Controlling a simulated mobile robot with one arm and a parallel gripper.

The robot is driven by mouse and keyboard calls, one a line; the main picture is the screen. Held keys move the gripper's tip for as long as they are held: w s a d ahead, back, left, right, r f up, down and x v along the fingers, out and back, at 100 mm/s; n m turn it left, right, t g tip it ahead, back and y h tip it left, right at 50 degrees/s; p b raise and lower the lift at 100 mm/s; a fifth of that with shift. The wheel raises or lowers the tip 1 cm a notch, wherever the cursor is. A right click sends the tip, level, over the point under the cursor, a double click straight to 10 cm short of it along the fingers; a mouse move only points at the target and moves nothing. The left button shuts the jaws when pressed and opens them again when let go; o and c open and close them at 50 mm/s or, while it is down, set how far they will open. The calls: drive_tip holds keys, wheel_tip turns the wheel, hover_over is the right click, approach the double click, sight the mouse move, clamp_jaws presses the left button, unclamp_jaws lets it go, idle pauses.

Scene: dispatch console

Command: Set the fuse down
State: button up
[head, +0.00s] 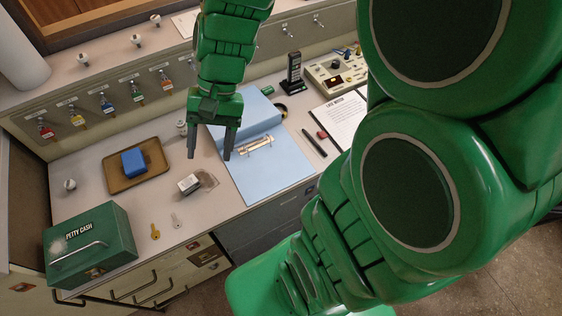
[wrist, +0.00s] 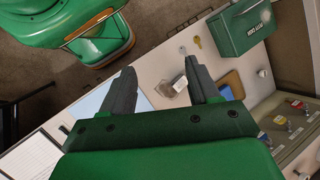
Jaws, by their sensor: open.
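My gripper (head: 210,156) is open, its two dark fingers pointing down above the desk near the left edge of the blue binder. Nothing shows between its fingers, which also show apart in the wrist view (wrist: 160,70). I cannot clearly make out a fuse. A small white box with a dark marking (head: 190,184) lies on the desk beside a greyish transparent piece (head: 209,180), below and left of the fingers; the box also shows in the wrist view (wrist: 180,84). A small pale cylinder (head: 181,128) stands left of the gripper; I cannot tell what it is.
An open blue binder (head: 275,175) lies right of the gripper. A brown tray (head: 112,181) holds a blue block (head: 134,162). A green petty cash box (head: 88,243) stands front left, near two keys (head: 155,231). Tagged keys (head: 137,92) hang behind.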

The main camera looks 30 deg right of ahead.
drive_tip(key=s+d+r+n+h, duration=0.1)
drive_tip(key=s+d+h, duration=0.1)
drive_tip(key=s+d, duration=0.2)
drive_tip(key=s+d+r+n+t+h, duration=0.1)
drive_tip(key=s+d+r+n+h, duration=0.1)
drive_tip(key=s+d, duration=0.3)
drive_tip(key=s+h, duration=0.1)
drive_tip(key=s, duration=0.2)
drive_tip(key=shift+n, duration=0.3)
